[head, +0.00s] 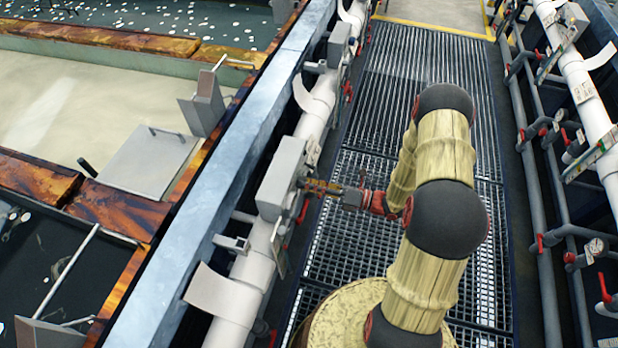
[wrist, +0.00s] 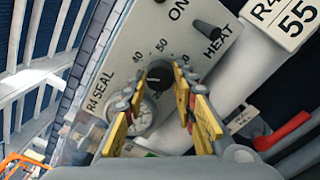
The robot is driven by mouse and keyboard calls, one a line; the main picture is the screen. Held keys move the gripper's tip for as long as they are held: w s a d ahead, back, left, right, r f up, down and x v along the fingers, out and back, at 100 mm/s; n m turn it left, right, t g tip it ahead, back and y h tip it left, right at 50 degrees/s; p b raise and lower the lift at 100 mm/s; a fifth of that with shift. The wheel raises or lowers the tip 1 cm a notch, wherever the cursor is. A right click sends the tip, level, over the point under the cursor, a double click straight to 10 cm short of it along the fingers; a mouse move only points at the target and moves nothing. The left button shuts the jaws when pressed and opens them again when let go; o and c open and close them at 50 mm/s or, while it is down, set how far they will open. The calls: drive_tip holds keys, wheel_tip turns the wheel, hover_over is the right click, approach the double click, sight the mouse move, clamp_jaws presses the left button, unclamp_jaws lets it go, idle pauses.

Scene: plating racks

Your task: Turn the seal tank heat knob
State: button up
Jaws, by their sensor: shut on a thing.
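The grey control box (head: 281,178) sits on the white pipe in the head view. In the wrist view its pale panel (wrist: 135,45) reads R4 SEAL. A round black knob (wrist: 159,75) with 40, 50 and 60 marked around it lies between the fingertips of my gripper (wrist: 160,88). My gripper is shut on this knob, and the fingers hide its sides. A second black control (wrist: 210,31) stands beside the words HEAT and ON, clear of the fingers. In the head view my gripper (head: 318,187) reaches the box's right face from the walkway side.
A round gauge (wrist: 136,117) lies partly behind the left finger. A red-handled lever (wrist: 284,131) is at the lower right of the wrist view. The grated walkway (head: 400,60) is clear beyond my arm. Pipes with red valves (head: 541,242) line its right side.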

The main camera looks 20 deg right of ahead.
drive_tip(key=m+p, duration=1)
drive_tip(key=m, duration=1.3)
drive_tip(key=shift+m+p, duration=0.3)
drive_tip(key=shift+m, duration=0.1)
drive_tip(key=o, duration=1.2)
drive_tip(key=shift+r, duration=0.1)
drive_tip(key=shift+c, duration=0.2)
drive_tip(key=shift+d, duration=0.15)
drive_tip(key=v, duration=1.1)
drive_tip(key=shift+s+d, duration=0.2)
drive_tip(key=shift+d, duration=0.15)
